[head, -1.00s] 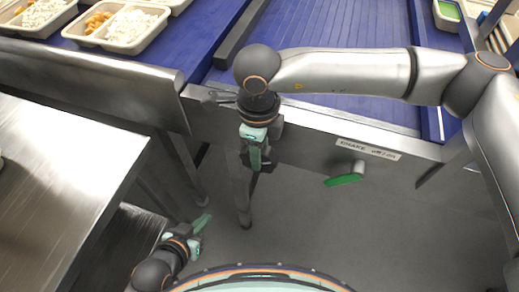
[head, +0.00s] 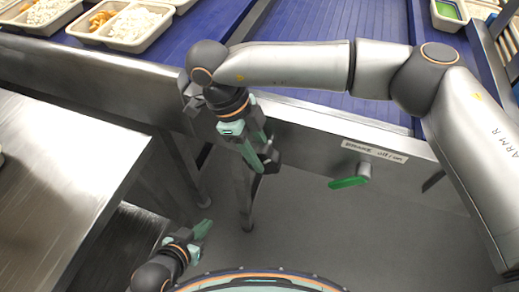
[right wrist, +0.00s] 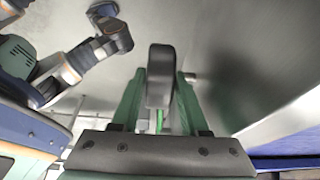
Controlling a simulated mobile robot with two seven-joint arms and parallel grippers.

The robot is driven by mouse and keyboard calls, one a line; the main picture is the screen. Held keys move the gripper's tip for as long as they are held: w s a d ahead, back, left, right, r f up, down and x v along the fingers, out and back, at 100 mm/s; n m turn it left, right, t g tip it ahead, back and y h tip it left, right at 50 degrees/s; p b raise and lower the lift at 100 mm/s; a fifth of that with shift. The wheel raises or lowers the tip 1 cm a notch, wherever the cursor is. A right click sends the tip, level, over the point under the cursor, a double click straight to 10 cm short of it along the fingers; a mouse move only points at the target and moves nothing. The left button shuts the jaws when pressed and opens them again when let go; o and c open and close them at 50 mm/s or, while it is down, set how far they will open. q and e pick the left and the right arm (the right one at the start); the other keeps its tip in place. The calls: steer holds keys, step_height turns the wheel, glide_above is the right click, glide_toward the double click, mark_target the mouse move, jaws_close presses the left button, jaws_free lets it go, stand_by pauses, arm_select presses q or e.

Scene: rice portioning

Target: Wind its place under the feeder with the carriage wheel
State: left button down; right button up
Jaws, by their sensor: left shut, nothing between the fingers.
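My right gripper (head: 264,162) is low in front of the conveyor's side panel, left of the brake lever. In the right wrist view its two green fingers (right wrist: 160,88) stand on either side of a dark grey rounded handle (right wrist: 159,66), seemingly closed on it. I take the handle to be the carriage wheel's; the rest of the wheel is not clearly seen, with my arm in front of the panel. My left gripper (head: 204,226) is shut and empty, low at the bottom left. The feeder cannot be made out.
A green brake lever (head: 347,183) sticks out under the panel's brake label (head: 375,151). A steel table (head: 60,190) stands at the left. Trays of food (head: 150,40) lie on the blue conveyor (head: 310,22). Grey floor is clear below the lever.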

arm_select(q)
steer(key=shift+w+r, duration=0.1)
arm_select(e)
steer(key=shift+o, duration=0.2)
steer(key=shift+w+a+r, duration=0.1)
steer(key=shift+a+r, duration=0.1)
steer(key=shift+r, duration=0.3)
arm_select(q)
steer(key=shift+w+d+r+p, duration=0.2)
steer(key=shift+w+r+p, duration=0.05)
steer(key=shift+r+p, duration=0.4)
arm_select(e)
steer(key=v, duration=1.1)
steer(key=shift+r, duration=0.15)
